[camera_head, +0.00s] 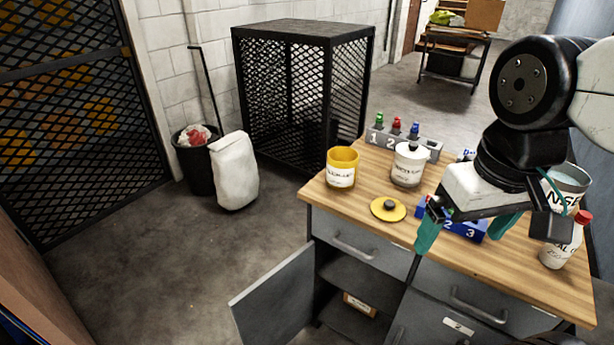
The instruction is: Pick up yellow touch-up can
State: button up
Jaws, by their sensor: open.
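My gripper (465,229) is over the bench to the right of the can and lid. Its teal fingers are wide apart, and it is apart from the can. A blue numbered block (467,229) shows between and behind the fingers and is partly hidden.
A white lidded can (409,167) stands right of the yellow can. A grey numbered rack (426,150) with coloured-topped bottles is behind. A white red-capped bottle (557,252) and a large can (569,183) stand at right. A cabinet door (277,300) hangs open below.

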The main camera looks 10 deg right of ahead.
aim_at(342, 169)
jog(key=z, duration=2.3)
jog(key=k, duration=0.7)
jog(key=u, duration=1.45)
jog(key=i, duration=0.5)
